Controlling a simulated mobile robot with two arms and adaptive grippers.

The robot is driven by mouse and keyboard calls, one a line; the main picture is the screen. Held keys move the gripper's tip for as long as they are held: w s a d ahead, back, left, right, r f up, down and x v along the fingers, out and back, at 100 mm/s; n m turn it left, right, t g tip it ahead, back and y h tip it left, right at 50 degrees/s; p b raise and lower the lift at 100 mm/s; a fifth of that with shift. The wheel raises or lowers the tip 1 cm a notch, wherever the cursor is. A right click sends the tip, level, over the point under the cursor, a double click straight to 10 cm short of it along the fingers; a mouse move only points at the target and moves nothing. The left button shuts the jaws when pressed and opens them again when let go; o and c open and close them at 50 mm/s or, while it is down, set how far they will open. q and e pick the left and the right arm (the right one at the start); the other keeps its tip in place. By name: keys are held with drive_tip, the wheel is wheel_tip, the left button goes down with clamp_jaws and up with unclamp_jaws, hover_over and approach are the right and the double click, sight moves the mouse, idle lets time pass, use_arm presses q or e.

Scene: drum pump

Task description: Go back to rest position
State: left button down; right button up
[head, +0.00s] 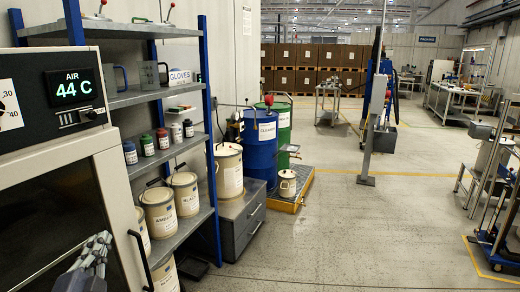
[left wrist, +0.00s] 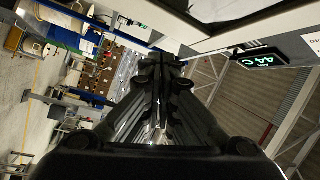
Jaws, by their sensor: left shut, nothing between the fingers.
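My left gripper (head: 97,243) shows at the lower left of the head view, in front of the dark window of the oven-like cabinet (head: 116,225). Its fingers point upward and are shut with nothing between them. In the left wrist view the shut fingers (left wrist: 158,65) fill the middle, and the scene appears tilted. The green AIR 44 C display (head: 74,85) is above the gripper; it also shows in the left wrist view (left wrist: 262,58). My right gripper is in neither view.
A blue-post shelf (head: 165,162) with cans and jars stands just right of the cabinet. A blue drum (head: 260,150) and a green drum (head: 284,130) stand beyond it. A grey post (head: 368,140) stands on the floor. The middle floor is clear.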

use_arm(q)
drive_tip(key=s+d+f+n+g, duration=0.4)
drive_tip(key=s+f, duration=0.3)
drive_tip(key=f, duration=0.4)
drive_tip(key=s+d+f+n+g, duration=0.1)
drive_tip(key=s+f+n+g, duration=0.2)
drive_tip(key=s+f+g, duration=0.6)
drive_tip(key=s+d+f+n+g+h, duration=0.1)
drive_tip(key=s+d+f+g+h, duration=0.1)
drive_tip(key=s+d+f, duration=0.4)
drive_tip(key=s+d+f+n+g+h, duration=0.1)
drive_tip(key=s+d+f+h, duration=0.15)
drive_tip(key=s+d, duration=0.4)
wheel_tip(320, 180, down, 27)
drive_tip(key=s+a+g, duration=0.1)
drive_tip(key=s+a, duration=0.1)
drive_tip(key=s+a+f+g, duration=0.1)
drive_tip(key=s+a+f, duration=0.2)
drive_tip(key=s+f, duration=1.3)
drive_tip(key=shift+s+f+g+y, duration=0.2)
drive_tip(key=shift+s+g+y, duration=0.15)
drive_tip(key=shift+s, duration=0.2)
